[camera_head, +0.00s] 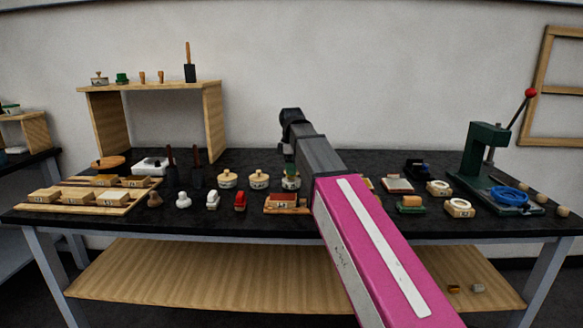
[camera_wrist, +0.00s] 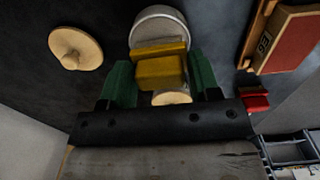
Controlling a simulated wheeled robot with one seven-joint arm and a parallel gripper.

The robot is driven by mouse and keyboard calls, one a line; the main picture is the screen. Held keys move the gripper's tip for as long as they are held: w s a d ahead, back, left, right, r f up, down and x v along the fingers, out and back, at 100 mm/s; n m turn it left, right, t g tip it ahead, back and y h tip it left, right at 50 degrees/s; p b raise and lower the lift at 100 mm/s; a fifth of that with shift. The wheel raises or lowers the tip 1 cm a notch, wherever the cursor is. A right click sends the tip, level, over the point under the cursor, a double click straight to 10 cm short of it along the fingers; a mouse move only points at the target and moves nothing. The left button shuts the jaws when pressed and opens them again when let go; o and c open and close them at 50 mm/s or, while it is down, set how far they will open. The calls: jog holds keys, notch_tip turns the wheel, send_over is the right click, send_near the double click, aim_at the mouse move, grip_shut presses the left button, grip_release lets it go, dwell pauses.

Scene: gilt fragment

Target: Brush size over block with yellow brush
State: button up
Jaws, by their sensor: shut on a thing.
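My gripper (camera_wrist: 162,78) has green fingers shut on the yellow brush (camera_wrist: 162,71), whose yellow body and pale round end show between them in the wrist view. In the head view my gripper (camera_head: 289,150) is over the middle of the bench, right above a small pot (camera_head: 291,184). In the wrist view a round grey-white pot (camera_wrist: 158,22) lies just beyond the brush; I cannot tell whether the brush touches it. The brush's bristles are hidden. A red-topped block with a number label (camera_head: 284,203) sits in front of the pot; it also shows in the wrist view (camera_wrist: 290,42).
Two lidded pots (camera_head: 258,180) stand left of my gripper; one lid (camera_wrist: 76,47) shows in the wrist view. A red item (camera_head: 240,201) stands left of the block. Wooden trays with blocks (camera_head: 100,200) lie far left. A green press (camera_head: 486,160) stands right.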

jog(key=shift+f, duration=0.6)
dwell(1.3)
jog(key=shift+r, duration=0.1)
jog(key=shift+r, duration=3.4)
